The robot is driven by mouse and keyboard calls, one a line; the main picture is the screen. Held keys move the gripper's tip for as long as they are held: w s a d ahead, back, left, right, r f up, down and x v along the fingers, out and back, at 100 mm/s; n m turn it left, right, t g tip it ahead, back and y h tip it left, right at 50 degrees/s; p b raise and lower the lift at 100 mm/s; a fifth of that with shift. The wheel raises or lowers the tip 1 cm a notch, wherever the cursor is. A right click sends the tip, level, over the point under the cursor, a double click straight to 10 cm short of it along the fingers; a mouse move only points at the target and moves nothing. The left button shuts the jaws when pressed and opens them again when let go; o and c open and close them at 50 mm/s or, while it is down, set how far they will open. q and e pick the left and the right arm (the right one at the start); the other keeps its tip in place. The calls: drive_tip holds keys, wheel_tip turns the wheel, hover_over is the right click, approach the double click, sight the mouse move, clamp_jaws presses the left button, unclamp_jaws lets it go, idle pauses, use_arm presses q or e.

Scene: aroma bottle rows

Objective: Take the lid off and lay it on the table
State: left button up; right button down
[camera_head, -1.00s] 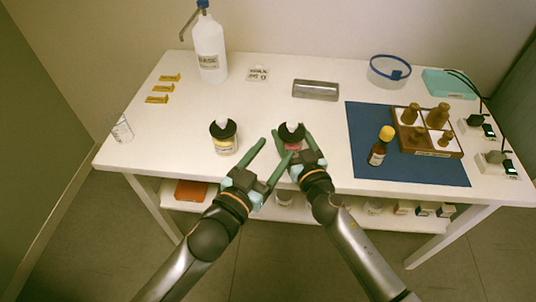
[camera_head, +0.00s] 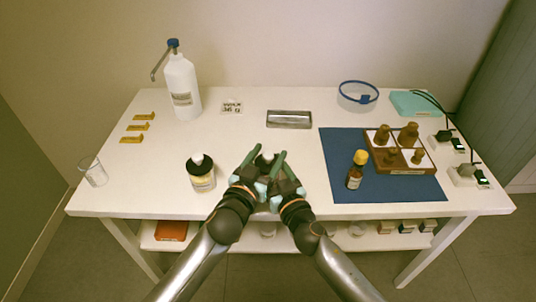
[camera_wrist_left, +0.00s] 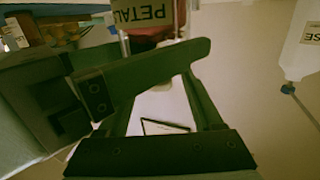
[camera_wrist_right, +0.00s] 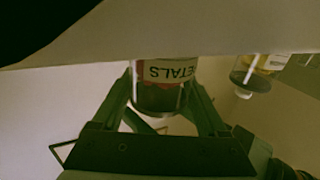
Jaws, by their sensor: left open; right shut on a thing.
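A glass jar with a dark lid (camera_head: 266,160) stands near the table's front edge, between my two grippers. Its label reads "PETALS" and red contents show through the glass in the right wrist view (camera_wrist_right: 165,98). My right gripper (camera_head: 279,166) is shut on the jar, with a finger on each side of the glass. My left gripper (camera_head: 252,166) is open beside the jar on its left. The jar's label also shows past its fingers in the left wrist view (camera_wrist_left: 140,14). The fingers partly hide the jar and lid in the head view.
A second dark-lidded jar (camera_head: 202,178) stands to the left, with a small glass (camera_head: 93,172) farther left. A yellow-capped bottle (camera_head: 355,174) stands on the blue mat (camera_head: 340,146) at right.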

sight(268, 154)
use_arm(q)
drive_tip(key=shift+w, duration=0.1)
drive_tip(key=shift+c, duration=0.4)
clamp_jaws()
drive_tip(key=shift+r, duration=0.25)
idle(0.9)
drive_tip(key=shift+r, duration=0.95)
drive_tip(key=shift+r, duration=2)
use_arm(e)
unclamp_jaws()
